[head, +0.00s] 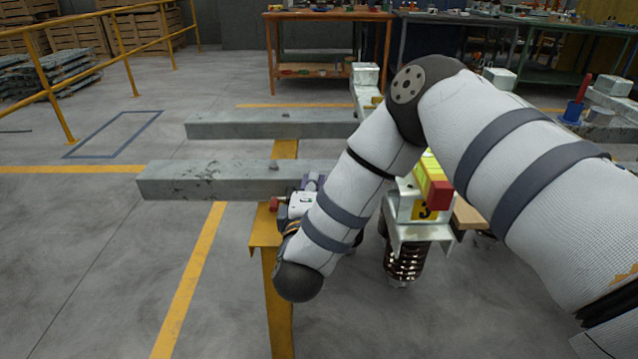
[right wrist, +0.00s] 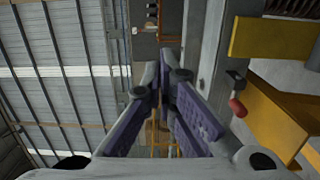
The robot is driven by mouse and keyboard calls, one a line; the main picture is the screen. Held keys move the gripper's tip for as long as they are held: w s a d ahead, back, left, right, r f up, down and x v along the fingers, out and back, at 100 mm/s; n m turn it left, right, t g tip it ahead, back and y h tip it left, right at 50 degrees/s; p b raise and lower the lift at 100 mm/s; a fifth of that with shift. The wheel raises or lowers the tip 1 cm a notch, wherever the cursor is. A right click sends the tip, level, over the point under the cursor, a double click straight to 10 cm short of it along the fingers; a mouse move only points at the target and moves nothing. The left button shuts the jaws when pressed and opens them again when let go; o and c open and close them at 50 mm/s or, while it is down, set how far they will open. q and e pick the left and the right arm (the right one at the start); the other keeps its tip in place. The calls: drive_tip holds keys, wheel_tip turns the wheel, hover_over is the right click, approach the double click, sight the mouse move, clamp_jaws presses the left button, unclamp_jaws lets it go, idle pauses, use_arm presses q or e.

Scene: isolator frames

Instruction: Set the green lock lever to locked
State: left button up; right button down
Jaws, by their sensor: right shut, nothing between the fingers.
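My right gripper (head: 313,182) is shut and empty, with its purple fingers beside the near grey beam. The fingers fill the middle of the right wrist view (right wrist: 166,82), tips together. I cannot make out a green lock lever for certain in either view. A yellow-green part with a red end (head: 438,190) sits on a pale metal unit marked 3, partly hidden behind my right arm. A small lever with a red grip (right wrist: 237,107) shows right of the fingers in the right wrist view, apart from them. My left gripper is not in view.
Two long grey beams (head: 225,180) reach left across a yellow post frame (head: 266,230). A yellow railing (head: 45,90) stands at far left. Workbenches (head: 330,15) stand behind. The floor at front left is clear.

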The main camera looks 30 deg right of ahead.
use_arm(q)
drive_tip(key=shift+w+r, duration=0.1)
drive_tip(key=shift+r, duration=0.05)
use_arm(e)
drive_tip(key=w+d, duration=0.2)
drive_tip(key=d, duration=0.4)
drive_tip(key=shift+d, duration=0.1)
drive_tip(key=shift+w+f, duration=0.1)
